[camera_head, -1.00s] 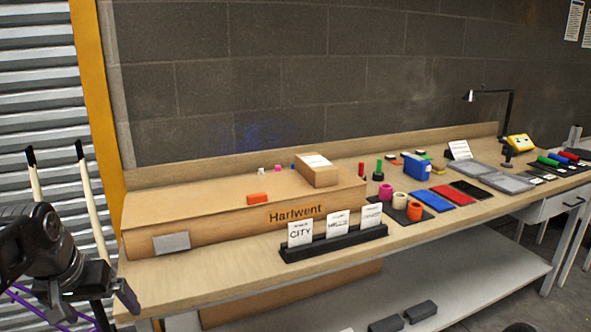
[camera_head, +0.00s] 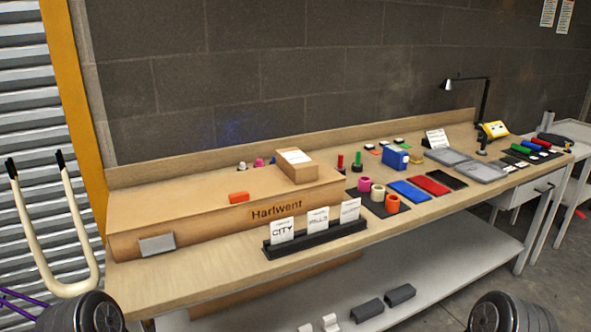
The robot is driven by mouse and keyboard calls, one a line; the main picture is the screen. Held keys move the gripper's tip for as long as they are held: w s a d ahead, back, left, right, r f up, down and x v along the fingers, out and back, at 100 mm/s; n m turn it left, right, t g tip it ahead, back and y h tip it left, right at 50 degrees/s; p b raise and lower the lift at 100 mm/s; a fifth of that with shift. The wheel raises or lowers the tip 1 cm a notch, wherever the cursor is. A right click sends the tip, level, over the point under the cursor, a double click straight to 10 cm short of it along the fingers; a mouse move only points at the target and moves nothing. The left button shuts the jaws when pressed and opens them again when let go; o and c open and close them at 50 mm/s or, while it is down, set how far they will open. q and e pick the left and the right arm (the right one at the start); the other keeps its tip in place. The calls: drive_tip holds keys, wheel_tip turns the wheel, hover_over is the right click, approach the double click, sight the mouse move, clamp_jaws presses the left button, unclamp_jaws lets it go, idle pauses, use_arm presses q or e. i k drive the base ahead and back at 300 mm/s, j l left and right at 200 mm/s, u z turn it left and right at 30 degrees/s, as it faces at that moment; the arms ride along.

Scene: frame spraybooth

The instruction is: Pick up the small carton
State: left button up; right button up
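The small carton (camera_head: 297,171) is a brown box with a white label on top. It rests on the right part of a long, flat cardboard box marked "Harlwent" (camera_head: 190,220), on the workbench. Nothing holds it. Neither of my grippers shows; only dark rounded parts of my arms appear at the bottom left and bottom right corners, well away from the carton.
An orange block (camera_head: 238,198) lies on the long box left of the carton. A black card holder (camera_head: 315,238) stands in front. Tape rolls, colored pads and a blue box (camera_head: 395,157) stand to the right. A pale U-shaped tube (camera_head: 75,225) rises at the left.

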sight(299, 168)
drive_tip(key=i+l, duration=0.15)
drive_tip(key=l, duration=0.3)
drive_tip(key=i+l+u, duration=0.1)
drive_tip(key=l, duration=0.35)
drive_tip(key=i+l, duration=0.15)
drive_tip(key=l, duration=0.3)
drive_tip(key=i+l+u, duration=0.1)
drive_tip(key=l, duration=0.4)
drive_tip(key=i+l, duration=0.1)
drive_tip(key=l, duration=0.35)
drive_tip(key=i+l+u, duration=0.1)
drive_tip(key=l, duration=0.35)
